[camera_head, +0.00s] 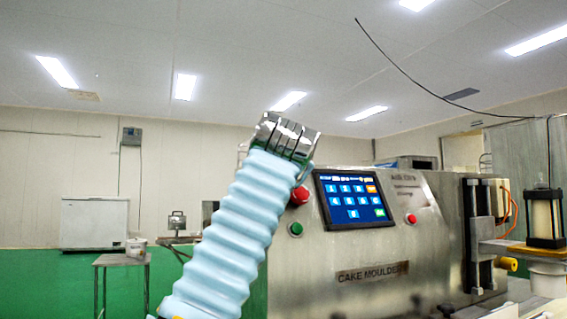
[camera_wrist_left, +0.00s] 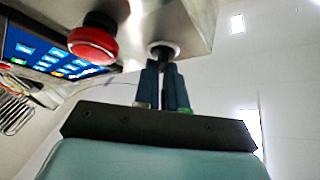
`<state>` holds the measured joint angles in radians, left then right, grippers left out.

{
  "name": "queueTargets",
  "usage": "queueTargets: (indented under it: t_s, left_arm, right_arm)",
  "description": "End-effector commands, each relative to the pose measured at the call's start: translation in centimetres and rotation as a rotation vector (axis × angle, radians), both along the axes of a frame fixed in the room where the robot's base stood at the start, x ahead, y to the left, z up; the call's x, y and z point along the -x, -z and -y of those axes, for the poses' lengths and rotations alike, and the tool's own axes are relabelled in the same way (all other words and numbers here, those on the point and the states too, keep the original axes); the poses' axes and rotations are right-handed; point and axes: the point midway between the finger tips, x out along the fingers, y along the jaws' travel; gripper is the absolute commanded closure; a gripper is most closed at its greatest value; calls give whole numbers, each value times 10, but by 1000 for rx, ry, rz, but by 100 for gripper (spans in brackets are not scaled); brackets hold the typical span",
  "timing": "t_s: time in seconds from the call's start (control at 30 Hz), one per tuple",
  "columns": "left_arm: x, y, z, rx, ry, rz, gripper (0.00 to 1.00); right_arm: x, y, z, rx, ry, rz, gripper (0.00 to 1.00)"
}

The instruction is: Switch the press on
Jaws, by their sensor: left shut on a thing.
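The press is a steel machine (camera_head: 340,250) labelled "CAKE MOULDER". On its front are a lit touchscreen (camera_head: 353,200), a red mushroom button (camera_head: 300,196), a green button (camera_head: 295,229) and a small red button (camera_head: 411,219). In the left wrist view a dark knob in a pale ring (camera_wrist_left: 163,48) sits on the steel panel beside the red button (camera_wrist_left: 93,42). My left gripper (camera_head: 287,137) is shut on this knob; its dark fingers (camera_wrist_left: 165,75) reach it from below in that view. In the head view my gripper and sleeved arm hide the knob. My right gripper is not in view.
A vertical steel slide with a yellow knob (camera_head: 507,264) stands at the machine's right side. A small table (camera_head: 122,260) and a white chest (camera_head: 95,222) stand far left.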

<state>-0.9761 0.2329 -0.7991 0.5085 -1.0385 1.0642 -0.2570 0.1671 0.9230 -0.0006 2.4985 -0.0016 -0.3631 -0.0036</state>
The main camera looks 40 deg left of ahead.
Motion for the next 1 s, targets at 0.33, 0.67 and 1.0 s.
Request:
queueTargets:
  t_s: [0.33,0.67,1.0]
  left_arm:
    - [0,1,0,-17,20,-38,100]
    - [0,1,0,-17,19,-38,83]
    - [0,0,0,-18,19,-35,64]
  right_arm:
    - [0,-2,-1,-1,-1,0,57]
    - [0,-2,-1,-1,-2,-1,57]
    - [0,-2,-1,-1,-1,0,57]
